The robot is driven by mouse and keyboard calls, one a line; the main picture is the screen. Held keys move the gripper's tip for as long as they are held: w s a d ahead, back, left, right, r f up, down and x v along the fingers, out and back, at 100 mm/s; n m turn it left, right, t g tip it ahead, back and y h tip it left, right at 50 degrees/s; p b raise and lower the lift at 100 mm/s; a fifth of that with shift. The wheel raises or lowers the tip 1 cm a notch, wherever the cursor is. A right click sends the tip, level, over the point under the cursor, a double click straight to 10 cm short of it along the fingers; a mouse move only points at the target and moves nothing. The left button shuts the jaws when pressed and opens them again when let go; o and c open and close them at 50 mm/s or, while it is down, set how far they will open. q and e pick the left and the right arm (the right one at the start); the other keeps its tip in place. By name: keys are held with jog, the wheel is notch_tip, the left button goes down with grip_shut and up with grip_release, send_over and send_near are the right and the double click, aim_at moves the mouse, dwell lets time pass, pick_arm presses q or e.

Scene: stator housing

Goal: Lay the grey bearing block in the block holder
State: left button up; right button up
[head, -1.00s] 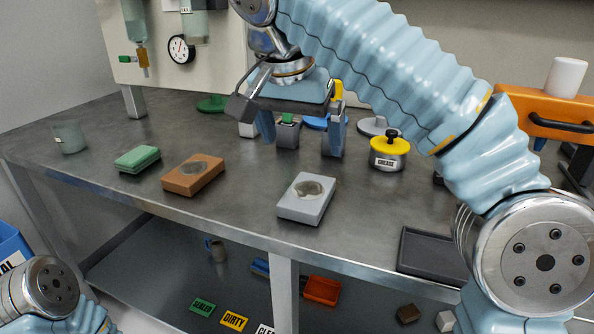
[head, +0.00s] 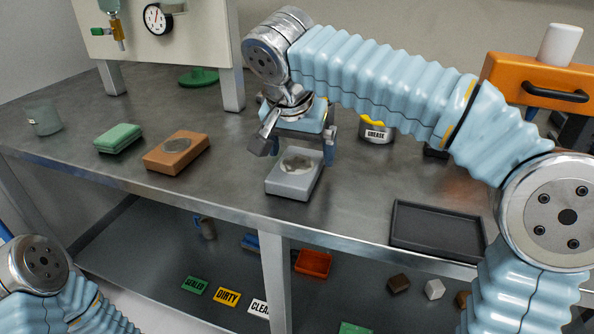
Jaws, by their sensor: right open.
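A grey block (head: 288,186) with a pale round patch on top lies flat near the front of the bench, and I take it for the bearing block. My right gripper (head: 298,150) points down just behind it, jaws open. One finger shows near the block's back right corner; the other is mostly hidden by the wrist. I cannot tell whether either finger touches the block. I cannot make out a block holder for certain; the area behind the gripper is covered by my right arm. My left gripper is out of view; only part of my left arm shows at lower left.
A brown block (head: 163,160) and a green block (head: 115,141) lie to the left, beside a glass cup (head: 44,120). A grease tin (head: 376,133) stands behind right. An empty black tray (head: 437,233) lies at the front right. The bench between grey block and tray is clear.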

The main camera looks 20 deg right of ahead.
jog(key=shift+w+f, duration=0.15)
jog(key=shift+f, duration=0.4)
jog(key=shift+f, duration=0.25)
jog(key=c, duration=1.3)
jog(key=shift+r, duration=0.1)
